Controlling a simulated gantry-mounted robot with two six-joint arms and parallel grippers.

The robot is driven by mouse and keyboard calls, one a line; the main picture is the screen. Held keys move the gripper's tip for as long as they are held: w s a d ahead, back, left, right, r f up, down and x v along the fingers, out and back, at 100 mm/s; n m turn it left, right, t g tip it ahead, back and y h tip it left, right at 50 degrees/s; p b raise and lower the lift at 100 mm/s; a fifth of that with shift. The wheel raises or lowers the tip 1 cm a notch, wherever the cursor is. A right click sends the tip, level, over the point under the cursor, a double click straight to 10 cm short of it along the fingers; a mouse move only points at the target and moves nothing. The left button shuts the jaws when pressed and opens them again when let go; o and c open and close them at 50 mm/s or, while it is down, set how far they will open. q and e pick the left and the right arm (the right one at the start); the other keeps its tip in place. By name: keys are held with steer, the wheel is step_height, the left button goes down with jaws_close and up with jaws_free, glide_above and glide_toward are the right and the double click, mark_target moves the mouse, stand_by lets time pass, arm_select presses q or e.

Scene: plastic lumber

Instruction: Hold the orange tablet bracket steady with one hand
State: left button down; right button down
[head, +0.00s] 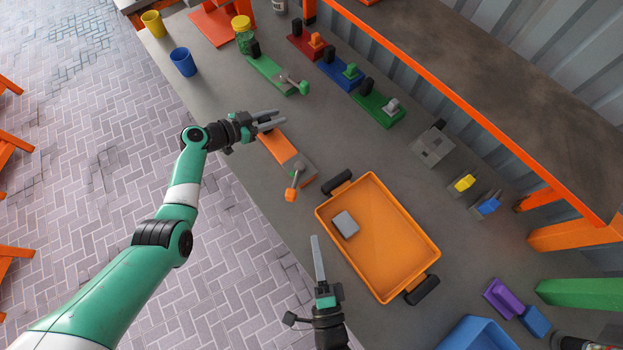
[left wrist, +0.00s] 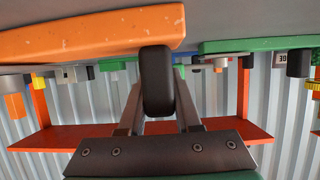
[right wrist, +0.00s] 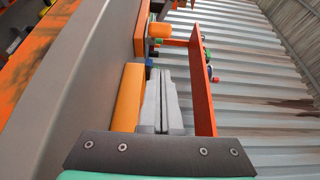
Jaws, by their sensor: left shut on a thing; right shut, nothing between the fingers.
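The orange tablet bracket (head: 277,145) lies on the grey workbench, with a grey block and an orange-tipped lever (head: 291,190) at its near end. My left gripper (head: 281,119) is at the bracket's far end. In the left wrist view its fingers are shut on the bracket's black knob (left wrist: 156,82), beside the orange board (left wrist: 90,35). The head view hides this knob. My right gripper (head: 316,240) is shut and empty, left of the orange tray. Its closed fingers also show in the right wrist view (right wrist: 162,85).
The orange tray (head: 388,285) with black handles holds a grey block (head: 345,223). Green (head: 270,72), red (head: 303,42) and blue (head: 338,70) lever boards sit further back. A blue cup (head: 183,62) and yellow cup (head: 153,24) stand near the bench edge. A shelf runs along the right.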

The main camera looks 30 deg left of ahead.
mark_target(294, 201)
steer(key=x, duration=1)
steer(key=shift+s, duration=0.1)
steer(key=shift+s+a, duration=0.4)
steer(key=shift+a, duration=0.3)
steer(key=shift+s+a, duration=0.4)
steer(key=shift+a, duration=0.25)
steer(key=a, duration=0.1)
steer(key=s+a, duration=0.1)
steer(key=a, duration=0.1)
steer(key=shift+a, duration=1.75)
